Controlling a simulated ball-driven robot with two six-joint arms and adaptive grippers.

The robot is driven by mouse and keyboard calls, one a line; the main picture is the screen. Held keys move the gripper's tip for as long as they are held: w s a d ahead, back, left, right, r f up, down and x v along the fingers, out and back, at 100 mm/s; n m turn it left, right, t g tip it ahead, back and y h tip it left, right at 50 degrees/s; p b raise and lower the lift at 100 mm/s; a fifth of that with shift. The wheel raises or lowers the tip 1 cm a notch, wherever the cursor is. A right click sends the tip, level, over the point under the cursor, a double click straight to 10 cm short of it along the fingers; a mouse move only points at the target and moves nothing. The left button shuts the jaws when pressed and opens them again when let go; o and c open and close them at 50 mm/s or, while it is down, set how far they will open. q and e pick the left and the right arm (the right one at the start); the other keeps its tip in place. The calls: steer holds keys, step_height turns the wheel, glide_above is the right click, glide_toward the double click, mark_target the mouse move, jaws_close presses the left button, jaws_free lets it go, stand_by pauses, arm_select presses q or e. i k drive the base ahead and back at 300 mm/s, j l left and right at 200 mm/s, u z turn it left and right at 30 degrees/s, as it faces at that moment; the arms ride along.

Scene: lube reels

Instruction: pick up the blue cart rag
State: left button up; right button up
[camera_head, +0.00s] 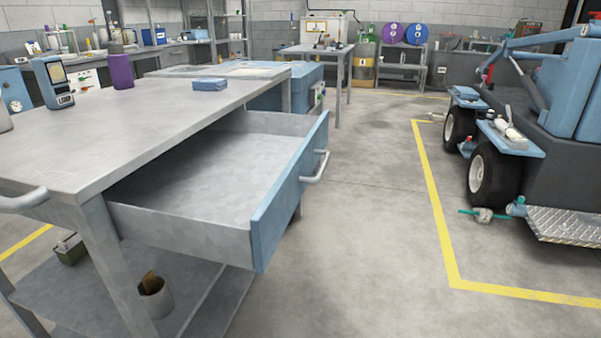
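A small folded blue cloth, which looks like the blue cart rag (210,84), lies flat on the grey metal top of the cart (150,135), close to its far right edge. Nothing touches the rag. Neither of my grippers shows in the head view.
A purple cylinder (122,71) and a blue-grey handheld device (55,82) stand on the cart top. Open floor (375,220) lies between the cart and a blue wheeled machine (540,130).

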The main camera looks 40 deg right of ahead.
mark_target(204, 84)
steer(key=i+l+z, duration=0.1)
steer(key=l+z, duration=0.3)
steer(key=i+l+z, duration=0.2)
steer(key=l+z, duration=0.15)
steer(key=i+l+z, duration=0.2)
steer(key=l+z, duration=0.2)
steer(key=i+l+z, duration=0.55)
steer(key=i, duration=0.2)
steer(key=i+l+z, duration=0.2)
steer(key=i, duration=0.2)
steer(key=i+u, duration=0.8)
steer(key=i+l+u, duration=0.25)
steer(key=u, duration=0.15)
